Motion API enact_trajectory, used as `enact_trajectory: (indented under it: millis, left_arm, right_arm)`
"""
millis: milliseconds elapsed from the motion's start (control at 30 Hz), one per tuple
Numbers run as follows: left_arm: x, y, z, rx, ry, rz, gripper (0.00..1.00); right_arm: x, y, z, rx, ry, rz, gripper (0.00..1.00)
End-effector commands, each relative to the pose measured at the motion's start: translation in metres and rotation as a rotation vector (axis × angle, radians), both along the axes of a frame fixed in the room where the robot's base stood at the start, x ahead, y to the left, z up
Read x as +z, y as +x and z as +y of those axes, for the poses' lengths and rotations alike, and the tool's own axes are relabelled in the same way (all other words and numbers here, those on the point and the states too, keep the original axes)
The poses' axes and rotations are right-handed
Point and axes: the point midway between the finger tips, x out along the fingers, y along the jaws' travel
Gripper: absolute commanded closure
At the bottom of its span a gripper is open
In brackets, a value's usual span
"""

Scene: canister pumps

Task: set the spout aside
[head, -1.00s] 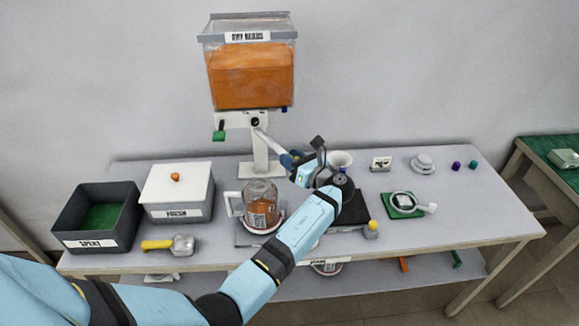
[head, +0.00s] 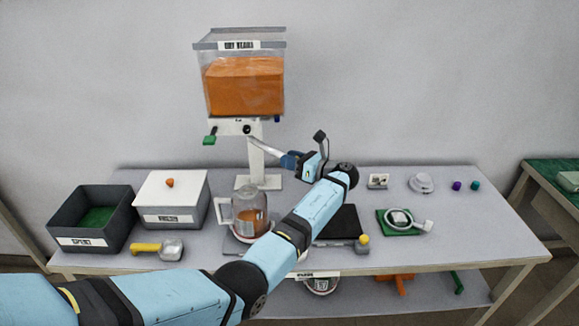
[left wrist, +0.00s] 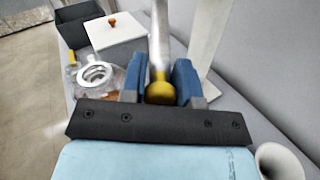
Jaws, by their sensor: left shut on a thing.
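My left gripper (head: 293,160) is shut on the spout (head: 264,147), a slim silvery tube. The spout slants up and left in front of the hopper's white post (head: 256,160). Whether its upper end touches the hopper outlet (head: 248,129) I cannot tell. In the left wrist view the tube (left wrist: 161,35) stands out between the two blue fingers (left wrist: 160,84), with a yellow rounded end (left wrist: 160,90) between them. The clear hopper (head: 240,80) with orange contents is above. My right gripper is not in view.
A glass jar (head: 248,208) stands below the hopper. A white lidded box (head: 172,200) and a dark bin (head: 92,220) are at the left. A green mat (head: 386,217) with a white ringed part lies right. A white cup (left wrist: 283,162) is near my wrist. Bare table lies at far right (head: 480,215).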

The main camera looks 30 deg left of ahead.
Motion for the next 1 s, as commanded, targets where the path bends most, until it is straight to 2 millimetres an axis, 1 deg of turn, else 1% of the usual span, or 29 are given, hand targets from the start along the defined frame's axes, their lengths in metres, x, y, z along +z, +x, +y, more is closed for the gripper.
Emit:
enact_trajectory:
  millis: [200, 633, 667, 700, 733, 1000]
  left_arm:
    - [-0.0003, 0.004, 0.0023, 0.022, 0.001, 0.002, 1.0]
    - [0.0007, 0.0049, 0.0025, 0.024, 0.0, 0.001, 1.0]
    - [0.0007, 0.0049, 0.0025, 0.024, 0.0, 0.001, 0.64]
    - [0.0007, 0.005, 0.0024, 0.024, 0.0, 0.001, 0.55]
    - [0.0006, 0.005, 0.0022, 0.023, -0.001, 0.001, 0.48]
    - [0.0, 0.005, 0.0007, 0.02, 0.0, 0.001, 0.47]
  right_arm:
    - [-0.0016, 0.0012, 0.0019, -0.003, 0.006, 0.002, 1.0]
    - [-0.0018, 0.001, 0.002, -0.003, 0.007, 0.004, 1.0]
    - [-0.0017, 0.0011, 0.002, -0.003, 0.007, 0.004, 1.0]
    - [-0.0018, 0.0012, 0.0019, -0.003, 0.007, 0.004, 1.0]
    - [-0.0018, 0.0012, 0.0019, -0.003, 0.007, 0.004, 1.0]
    - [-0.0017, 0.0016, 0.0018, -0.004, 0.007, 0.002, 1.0]
